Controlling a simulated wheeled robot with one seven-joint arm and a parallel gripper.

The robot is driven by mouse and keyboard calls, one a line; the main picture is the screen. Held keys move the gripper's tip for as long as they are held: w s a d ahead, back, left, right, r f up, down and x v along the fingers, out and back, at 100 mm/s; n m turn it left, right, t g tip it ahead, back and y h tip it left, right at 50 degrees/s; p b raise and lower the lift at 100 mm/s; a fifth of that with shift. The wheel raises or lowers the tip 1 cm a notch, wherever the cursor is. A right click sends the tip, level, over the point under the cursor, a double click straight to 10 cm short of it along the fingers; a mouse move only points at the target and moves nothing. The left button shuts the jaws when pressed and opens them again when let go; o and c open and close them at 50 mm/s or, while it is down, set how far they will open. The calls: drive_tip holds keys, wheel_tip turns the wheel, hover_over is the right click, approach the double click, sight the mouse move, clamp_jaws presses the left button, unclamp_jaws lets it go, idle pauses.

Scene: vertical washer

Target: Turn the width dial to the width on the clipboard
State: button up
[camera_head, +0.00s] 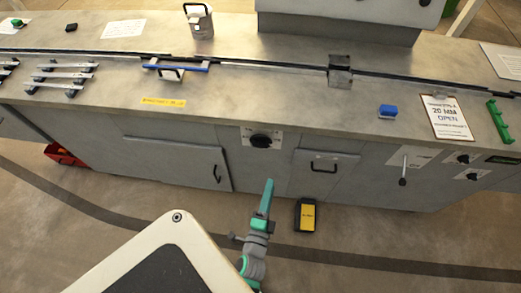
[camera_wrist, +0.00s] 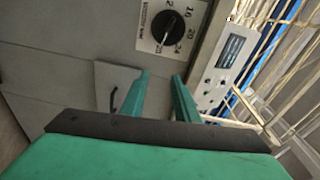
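The width dial (camera_head: 262,141) is a black knob on a white plate on the front of the grey bench. It also shows in the wrist view (camera_wrist: 167,28), with numbers such as 16, 20 and 24 around it; I cannot tell surely which one it points at. The clipboard (camera_head: 445,117) lies on the bench top at the right and reads "20 MM OPEN". My gripper (camera_head: 269,184) is below the dial in the head view, apart from it. In the wrist view its two green fingers (camera_wrist: 160,76) are spread with nothing between them.
A door with a handle (camera_head: 324,166) is right of the dial, and another door (camera_head: 180,160) is left. A lever (camera_head: 403,172) and two more knobs (camera_head: 463,158) are further right. A black and yellow pedal (camera_head: 306,215) stands on the floor.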

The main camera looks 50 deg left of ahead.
drive_tip(key=m+y, duration=0.2)
approach(262, 148)
drive_tip(key=shift+g, duration=0.4)
drive_tip(key=x, duration=0.8)
drive_tip(key=shift+w+r, duration=0.15)
drive_tip(key=shift+r, duration=0.1)
drive_tip(key=shift+a, duration=0.45)
drive_tip(key=shift+w+d, duration=0.15)
drive_tip(key=shift+d, duration=0.05)
drive_tip(key=shift+c, duration=0.7)
clamp_jaws()
